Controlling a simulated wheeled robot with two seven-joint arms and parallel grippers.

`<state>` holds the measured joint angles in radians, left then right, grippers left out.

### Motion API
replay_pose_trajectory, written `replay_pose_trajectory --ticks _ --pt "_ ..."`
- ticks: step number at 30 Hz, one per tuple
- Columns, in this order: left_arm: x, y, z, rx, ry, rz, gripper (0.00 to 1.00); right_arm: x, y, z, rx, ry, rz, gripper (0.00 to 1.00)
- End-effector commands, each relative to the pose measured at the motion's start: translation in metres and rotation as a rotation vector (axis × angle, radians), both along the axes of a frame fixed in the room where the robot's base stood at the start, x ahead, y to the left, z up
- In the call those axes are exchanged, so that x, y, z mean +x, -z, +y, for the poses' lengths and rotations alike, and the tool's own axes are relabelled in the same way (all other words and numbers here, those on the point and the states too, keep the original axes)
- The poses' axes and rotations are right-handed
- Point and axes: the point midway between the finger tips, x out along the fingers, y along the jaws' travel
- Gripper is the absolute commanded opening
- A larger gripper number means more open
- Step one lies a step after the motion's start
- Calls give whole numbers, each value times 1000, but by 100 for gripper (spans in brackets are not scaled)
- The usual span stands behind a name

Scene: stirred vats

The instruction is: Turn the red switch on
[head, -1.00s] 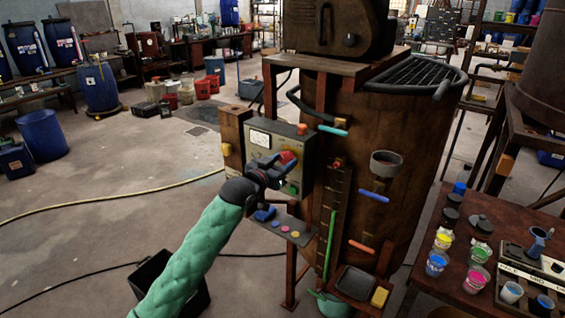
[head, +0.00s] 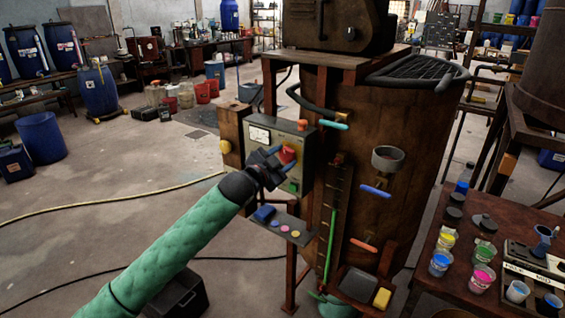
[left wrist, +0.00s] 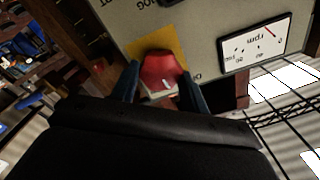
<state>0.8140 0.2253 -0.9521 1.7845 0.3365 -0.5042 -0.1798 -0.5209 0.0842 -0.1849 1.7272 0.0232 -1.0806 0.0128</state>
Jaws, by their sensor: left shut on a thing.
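The red switch (head: 287,154) is on the front of a grey control panel (head: 262,117) fixed to the side of a large brown vat (head: 410,140). In the left wrist view the red switch (left wrist: 160,72) sits on a yellow plate (left wrist: 187,50), between my two fingers. My left gripper (head: 277,161) is at the panel, shut on the red switch. In the left wrist view my left gripper (left wrist: 158,88) has a finger on each side of the red switch. My right gripper is in neither view.
A green button (head: 293,187) is below the red switch, and an rpm gauge (head: 259,134) is at the panel's upper left. A small shelf (head: 300,238) with coloured discs juts out below. A table (head: 437,275) with paint cups stands at the right.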

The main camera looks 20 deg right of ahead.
Motion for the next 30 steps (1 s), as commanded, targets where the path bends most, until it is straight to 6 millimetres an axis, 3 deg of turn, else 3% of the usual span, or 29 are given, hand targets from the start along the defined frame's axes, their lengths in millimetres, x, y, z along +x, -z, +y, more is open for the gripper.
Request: replay_pose_trajectory --ticks 15,30 --pt "0 1 0 304 1 -389 22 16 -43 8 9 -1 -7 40" --pt "-1 2 -1 524 0 -672 22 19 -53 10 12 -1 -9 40"
